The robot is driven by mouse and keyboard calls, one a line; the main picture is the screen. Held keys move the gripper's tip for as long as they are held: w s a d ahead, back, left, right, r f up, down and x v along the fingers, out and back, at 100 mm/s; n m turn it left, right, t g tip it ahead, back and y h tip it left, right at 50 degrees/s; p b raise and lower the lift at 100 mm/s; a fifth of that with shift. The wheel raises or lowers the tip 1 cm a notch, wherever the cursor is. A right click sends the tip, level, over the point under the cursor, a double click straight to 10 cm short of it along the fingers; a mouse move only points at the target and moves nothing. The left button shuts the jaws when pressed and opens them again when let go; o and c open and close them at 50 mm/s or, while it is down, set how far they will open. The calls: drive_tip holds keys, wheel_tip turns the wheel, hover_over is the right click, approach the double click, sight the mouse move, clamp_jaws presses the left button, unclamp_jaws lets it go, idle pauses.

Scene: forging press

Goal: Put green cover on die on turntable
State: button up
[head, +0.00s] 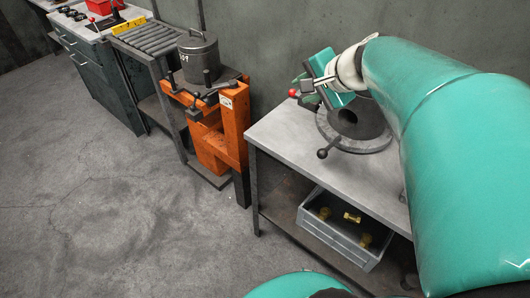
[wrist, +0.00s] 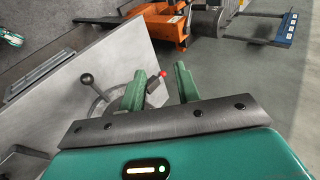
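The turntable (head: 372,143) is a round grey plate with a dark round opening, on the grey bench. It has a black-ball handle (head: 322,153). A lever with a red ball (head: 293,93) is beside my gripper. In the wrist view, part of the turntable (wrist: 100,106) shows behind my gripper (wrist: 160,72). The green fingers are apart, with the red ball (wrist: 163,74) visible between them; I see nothing gripped. In the head view, my gripper is above the turntable's far left side. I cannot make out a separate green cover. No die is clearly visible on the turntable.
A dark lidded cylinder (head: 199,58) stands on an orange stand (head: 234,125) left of the bench (head: 283,124). A grey crate (head: 330,236) with brass parts sits on the lower shelf. A roller table (head: 150,38) and drawer cabinet (head: 95,70) are farther left. Floor at left is clear.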

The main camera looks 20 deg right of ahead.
drive_tip(key=s+a+f+n+g+h, duration=0.2)
drive_tip(key=s+a+f+n, duration=0.4)
drive_tip(key=s+a+n, duration=0.7)
drive_tip(key=shift+s+a+n+g, duration=0.4)
drive_tip(key=shift+a+g, duration=0.4)
drive_tip(key=shift+a, duration=0.2)
